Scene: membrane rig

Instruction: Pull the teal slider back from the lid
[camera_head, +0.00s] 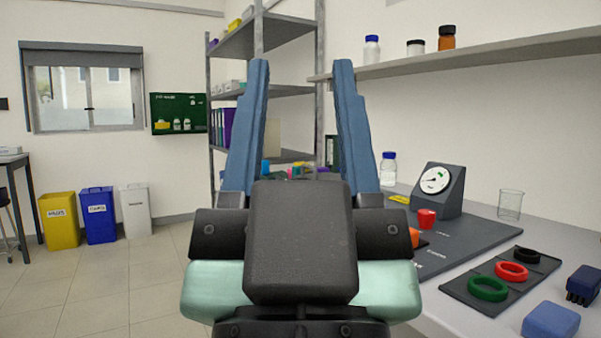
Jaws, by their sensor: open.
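My gripper (301,67) fills the middle of the head view, with its two blue fingers pointing up and spread wide apart. It is open, and nothing shows held between the fingers. I cannot make out the teal slider or the lid; my gripper and wrist hide part of the bench. A dark rig mat (465,242) lies on the bench to the right of my gripper. On it stand a grey gauge box (441,190) with a white dial, a red piece (426,219) and an orange piece (414,237) partly hidden by my wrist.
A dark tray (518,284) with green, red and black rings lies at the front right, near a blue block (551,320). A glass beaker (510,204) and a blue-capped bottle (388,170) stand farther back. A wall shelf (480,58) overhangs the bench.

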